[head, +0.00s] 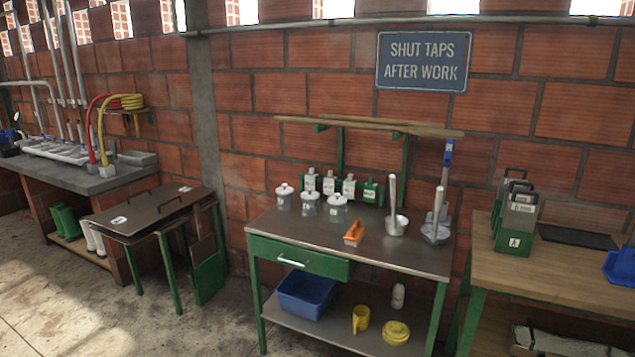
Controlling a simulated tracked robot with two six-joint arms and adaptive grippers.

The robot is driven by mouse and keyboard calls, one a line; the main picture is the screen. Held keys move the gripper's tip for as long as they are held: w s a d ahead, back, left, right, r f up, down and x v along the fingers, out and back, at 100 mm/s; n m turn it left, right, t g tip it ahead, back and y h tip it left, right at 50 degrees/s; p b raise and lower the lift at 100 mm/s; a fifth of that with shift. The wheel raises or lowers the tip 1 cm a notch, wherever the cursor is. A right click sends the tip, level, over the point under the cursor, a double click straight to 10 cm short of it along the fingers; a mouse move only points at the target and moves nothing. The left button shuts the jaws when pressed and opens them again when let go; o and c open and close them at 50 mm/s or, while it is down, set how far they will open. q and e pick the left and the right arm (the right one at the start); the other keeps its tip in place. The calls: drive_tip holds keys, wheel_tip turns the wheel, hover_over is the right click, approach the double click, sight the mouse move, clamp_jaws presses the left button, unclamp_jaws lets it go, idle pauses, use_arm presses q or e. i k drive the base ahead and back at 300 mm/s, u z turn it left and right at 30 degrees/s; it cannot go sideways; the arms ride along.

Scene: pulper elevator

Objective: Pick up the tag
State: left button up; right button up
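I cannot single out a separate tag. Small white tag-like labels, too small to read, lie on the dark lidded stand at the left, one at its front corner (119,220) and one near its back edge (185,188). A white label marked A (514,242) is on the green holder (512,252) on the wooden table at the right. Grey plates with pale labels (523,208) stand in that holder. Neither of my grippers is in view.
A green-framed metal bench (390,246) holds jars (337,208), bottles (348,187), an orange-handled brush (354,234) and mortars with pestles (397,224). A blue bin (305,293) sits below. A wooden table (570,278) stands right. Concrete floor (60,300) is clear at the left front.

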sight(310, 177)
drive_tip(key=u, duration=0.1)
drive_tip(key=i, duration=0.95)
drive_tip(key=z, duration=0.05)
